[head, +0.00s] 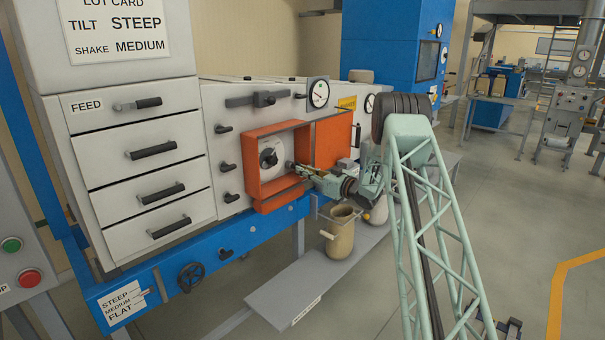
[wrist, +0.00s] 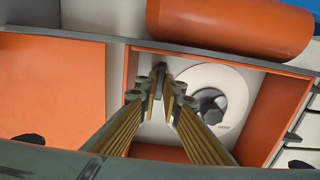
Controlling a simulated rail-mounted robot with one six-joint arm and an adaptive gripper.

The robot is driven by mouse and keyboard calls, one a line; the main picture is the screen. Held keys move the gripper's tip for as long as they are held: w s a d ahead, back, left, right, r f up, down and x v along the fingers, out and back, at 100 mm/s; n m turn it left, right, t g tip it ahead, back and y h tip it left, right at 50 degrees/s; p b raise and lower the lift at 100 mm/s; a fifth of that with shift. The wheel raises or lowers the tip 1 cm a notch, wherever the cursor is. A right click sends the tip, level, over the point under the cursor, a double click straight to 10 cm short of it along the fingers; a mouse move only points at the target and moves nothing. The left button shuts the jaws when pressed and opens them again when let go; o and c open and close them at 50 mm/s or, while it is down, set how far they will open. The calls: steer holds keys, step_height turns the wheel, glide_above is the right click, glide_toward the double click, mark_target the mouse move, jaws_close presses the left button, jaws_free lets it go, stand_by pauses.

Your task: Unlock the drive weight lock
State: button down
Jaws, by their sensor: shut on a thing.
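An open orange box (head: 275,203) is mounted on the grey machine front. Inside it is a white disc (head: 268,157) with a dark hub; the disc also shows in the wrist view (wrist: 200,78). My gripper (head: 292,167) reaches into the box from the right. In the wrist view its fingertips (wrist: 160,94) are close together, left of the disc's hub. They are shut on a small dark part (wrist: 160,72) beside the disc, apparently the drive weight lock. The fingers hide most of it, so its position cannot be told.
An orange door panel (head: 334,141) stands open at the box's right. An orange cylinder (wrist: 232,25) is close by in the wrist view. Drawers (head: 150,152) are at left. A beige bucket (head: 341,233) stands below my gripper.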

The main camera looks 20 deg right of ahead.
stand_by(0.4)
steer(key=c, duration=2.8)
jaws_free()
steer(key=shift+s, duration=0.15)
steer(key=shift+v, duration=5.85)
steer(key=shift+d, duration=0.1)
